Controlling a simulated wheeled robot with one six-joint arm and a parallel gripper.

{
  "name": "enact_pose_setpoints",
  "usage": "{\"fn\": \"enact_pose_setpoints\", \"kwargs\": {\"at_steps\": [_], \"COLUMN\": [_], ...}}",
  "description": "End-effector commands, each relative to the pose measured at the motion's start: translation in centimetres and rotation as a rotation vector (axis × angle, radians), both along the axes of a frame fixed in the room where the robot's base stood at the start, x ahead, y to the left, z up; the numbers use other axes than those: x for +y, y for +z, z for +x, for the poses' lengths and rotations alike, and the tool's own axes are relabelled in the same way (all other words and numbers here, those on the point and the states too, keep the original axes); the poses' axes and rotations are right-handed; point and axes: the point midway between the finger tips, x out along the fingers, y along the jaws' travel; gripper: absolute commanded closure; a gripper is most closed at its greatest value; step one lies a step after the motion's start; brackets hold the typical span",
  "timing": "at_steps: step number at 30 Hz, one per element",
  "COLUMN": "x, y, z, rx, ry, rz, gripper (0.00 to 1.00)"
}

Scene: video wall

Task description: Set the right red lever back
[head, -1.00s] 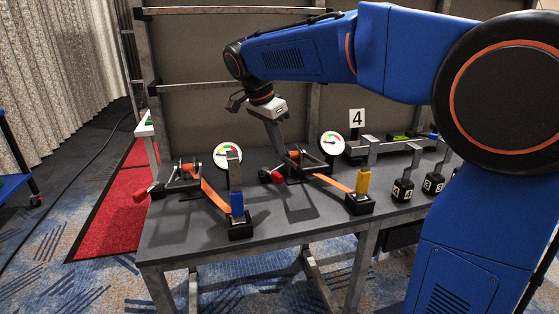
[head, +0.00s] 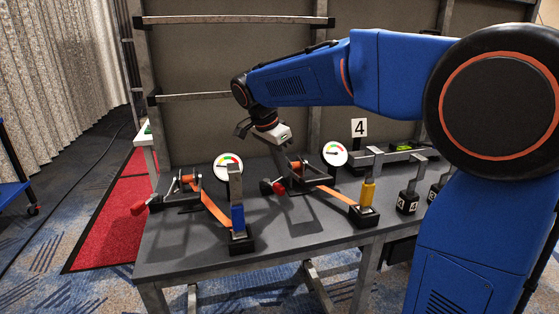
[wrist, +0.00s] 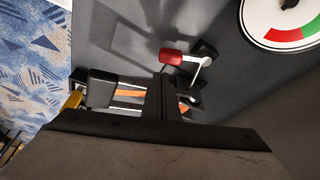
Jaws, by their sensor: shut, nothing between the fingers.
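The right red lever (head: 280,188) is on a black ratchet mount on the table, its handle pointing toward the front left. In the wrist view its red handle (wrist: 171,57) and pale arm show just above the fingers. An orange strap (head: 334,193) runs from this mount to a yellow-topped post (head: 367,194). My gripper (head: 285,168) is shut and empty, pointing down just behind and above the red handle. In the wrist view my gripper (wrist: 162,82) appears beside the handle; whether they touch I cannot tell. A round gauge (head: 334,153) stands behind the mount.
A second red lever (head: 138,208) with its own strap, blue-topped post (head: 237,216) and gauge (head: 228,166) is on the left. A "4" sign (head: 359,127) stands behind. Small numbered black blocks (head: 407,203) stand at the right.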

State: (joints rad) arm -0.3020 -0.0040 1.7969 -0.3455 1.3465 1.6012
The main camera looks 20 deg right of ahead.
Motion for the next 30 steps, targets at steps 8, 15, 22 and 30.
{"fn": "enact_pose_setpoints", "kwargs": {"at_steps": [8, 15, 22, 30], "x": [-1.2, -1.5, -1.5, -1.3], "y": [-3.6, -4.6, -4.6, -4.6], "z": [0.4, 0.5, 0.5, 0.4], "rx": [0.001, -0.001, -0.001, 0.000], "ry": [-0.001, 0.000, 0.000, -0.022], "rz": [0.000, 0.000, 0.000, 0.000], "gripper": [1.00, 1.00, 1.00, 1.00]}}
